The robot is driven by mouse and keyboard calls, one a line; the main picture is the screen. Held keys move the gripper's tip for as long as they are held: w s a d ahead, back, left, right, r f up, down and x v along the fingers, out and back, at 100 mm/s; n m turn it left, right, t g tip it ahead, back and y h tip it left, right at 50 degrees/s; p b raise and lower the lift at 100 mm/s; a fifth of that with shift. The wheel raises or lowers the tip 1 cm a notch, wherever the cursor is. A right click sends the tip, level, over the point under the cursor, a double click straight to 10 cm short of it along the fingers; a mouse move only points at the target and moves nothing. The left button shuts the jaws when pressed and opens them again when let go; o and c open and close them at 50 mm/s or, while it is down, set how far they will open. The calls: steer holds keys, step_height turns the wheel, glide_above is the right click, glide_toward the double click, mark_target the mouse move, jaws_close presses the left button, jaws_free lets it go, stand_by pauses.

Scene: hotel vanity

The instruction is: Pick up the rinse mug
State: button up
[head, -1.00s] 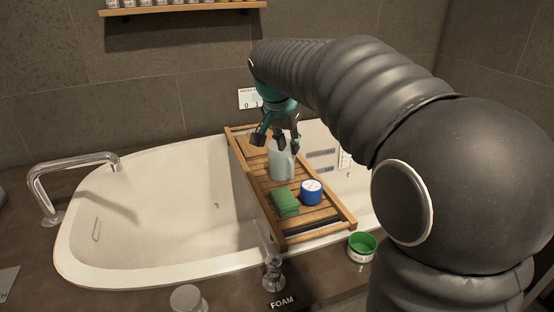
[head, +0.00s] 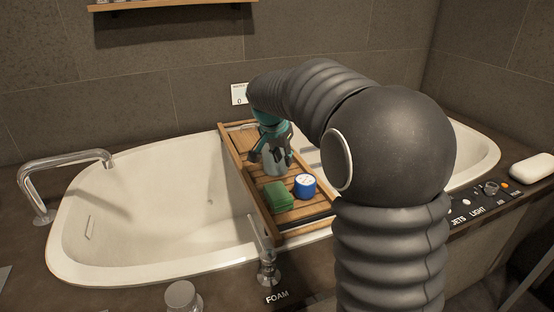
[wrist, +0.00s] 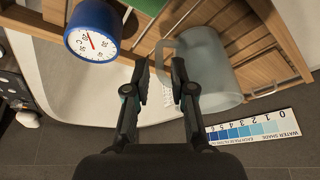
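The rinse mug is a translucent grey mug with a squared handle. It stands on the wooden bath tray (head: 303,228), partly hidden by my gripper in the head view (head: 274,168). In the wrist view the mug (wrist: 208,68) lies just right of my fingers, its handle toward them. My gripper (wrist: 161,72) is open, with a gap between its two fingers. The handle shows in or just beyond that gap; I cannot tell whether either finger touches it. In the head view my gripper (head: 270,155) is down at the mug.
A blue round thermometer (head: 305,186) and a green sponge-like block (head: 278,196) sit on the tray's near part. The tray spans the white bathtub (head: 140,215). A chrome faucet (head: 65,165) stands at left. A control panel (head: 480,203) and soap-like white block (head: 532,168) are at right.

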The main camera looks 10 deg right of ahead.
mark_target(285, 172)
steer(key=shift+x, duration=2.3)
jaws_close()
steer(key=shift+r, duration=0.1)
